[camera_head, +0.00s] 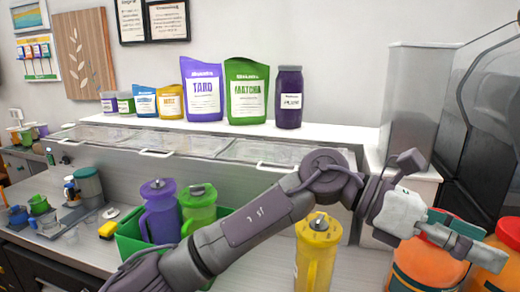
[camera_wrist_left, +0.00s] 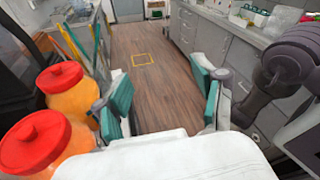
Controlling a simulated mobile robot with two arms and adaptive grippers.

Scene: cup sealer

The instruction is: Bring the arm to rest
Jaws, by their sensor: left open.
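My left arm reaches across the counter from lower left in the head view. Its gripper (camera_head: 460,236) is at the right, in front of an orange jar (camera_head: 425,268). In the left wrist view the gripper (camera_wrist_left: 162,108) is open, its two teal fingers apart with only wooden floor (camera_wrist_left: 150,62) showing between them. It holds nothing. My right gripper shows in neither view.
Two orange jars with red lids (camera_wrist_left: 62,76) are close beside the left gripper. A yellow pitcher (camera_head: 317,255) stands below the forearm. A green bin (camera_head: 135,243) holds purple (camera_head: 160,212) and green pitchers (camera_head: 200,205). Pouches (camera_head: 203,92) line the back shelf.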

